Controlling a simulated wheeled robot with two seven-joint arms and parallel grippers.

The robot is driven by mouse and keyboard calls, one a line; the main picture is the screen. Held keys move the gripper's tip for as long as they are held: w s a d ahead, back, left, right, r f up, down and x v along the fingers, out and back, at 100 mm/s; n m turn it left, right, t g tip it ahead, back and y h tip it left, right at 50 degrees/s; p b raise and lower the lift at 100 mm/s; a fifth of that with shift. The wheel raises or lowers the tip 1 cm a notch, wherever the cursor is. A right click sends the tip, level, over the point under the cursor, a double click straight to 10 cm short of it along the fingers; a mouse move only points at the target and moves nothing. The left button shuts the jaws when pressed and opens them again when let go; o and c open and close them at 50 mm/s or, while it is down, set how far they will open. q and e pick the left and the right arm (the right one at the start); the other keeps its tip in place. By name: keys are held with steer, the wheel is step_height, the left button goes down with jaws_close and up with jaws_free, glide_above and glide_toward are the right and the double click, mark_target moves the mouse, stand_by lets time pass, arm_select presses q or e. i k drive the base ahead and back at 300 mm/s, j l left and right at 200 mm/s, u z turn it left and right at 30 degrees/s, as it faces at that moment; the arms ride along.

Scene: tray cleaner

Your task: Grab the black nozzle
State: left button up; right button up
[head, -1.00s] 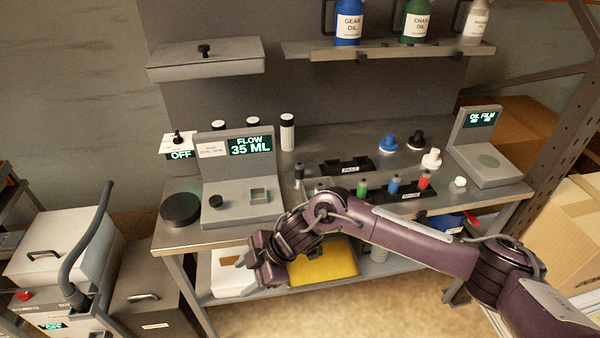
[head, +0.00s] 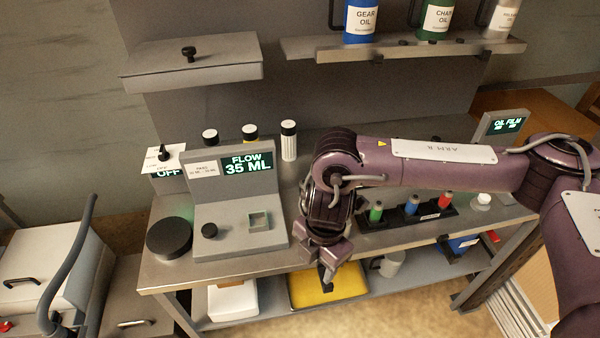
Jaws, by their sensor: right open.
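The black nozzle is hidden, or nearly so, behind my right forearm at the back right of the bench (head: 166,274). The blue and white nozzles that stood beside it are also covered by the arm. My right gripper (head: 327,278) points down at the bench's front edge, right of the flow device. It is open, with nothing seen between its fingers. It is well to the left of the nozzle's spot. My left gripper is not in view.
The flow device (head: 225,220) reads 35 ML. A rack (head: 405,216) of small bottles sits right of my gripper, under the forearm. A white cap (head: 484,199) and an oil film device (head: 506,125) are farther right. A shelf (head: 400,48) with oil jugs hangs above.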

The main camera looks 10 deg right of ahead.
mark_target(302, 181)
steer(key=i, duration=0.95)
